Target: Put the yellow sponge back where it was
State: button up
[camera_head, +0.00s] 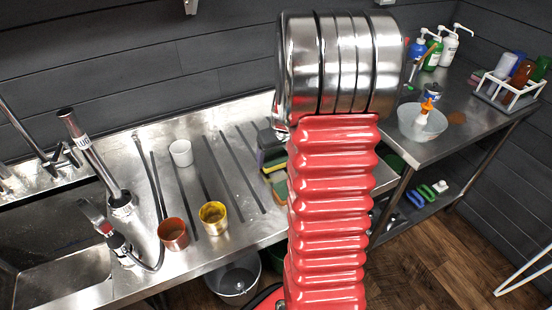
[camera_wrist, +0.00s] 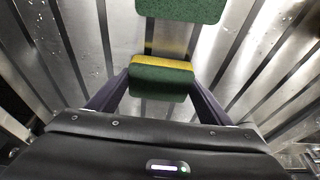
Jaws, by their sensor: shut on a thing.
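My gripper (camera_wrist: 160,76) is shut on the yellow sponge (camera_wrist: 160,62), which has a dark green scouring face and shows between the two fingers in the wrist view. A second green-faced pad (camera_wrist: 180,9) lies just beyond it at the top edge, apart from the held sponge; only its green face shows. In the head view my red-sleeved arm hides much of the gripper, with a bit of yellow and green showing left of it. Whether the held sponge touches the steel drainboard (camera_head: 225,135) cannot be told.
A white cup (camera_head: 181,153), a copper cup (camera_head: 173,234) and a yellow cup (camera_head: 213,217) stand left on the drainboard, near the sink taps. A side table at right holds a white bowl (camera_head: 422,122), pump bottles (camera_head: 449,46) and a white rack (camera_head: 512,90). A bucket (camera_head: 235,279) stands below.

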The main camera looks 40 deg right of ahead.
jog(key=shift+f, duration=0.55)
jog(key=o, duration=1)
jog(key=shift+r, duration=0.1)
jog(key=v, duration=1.2)
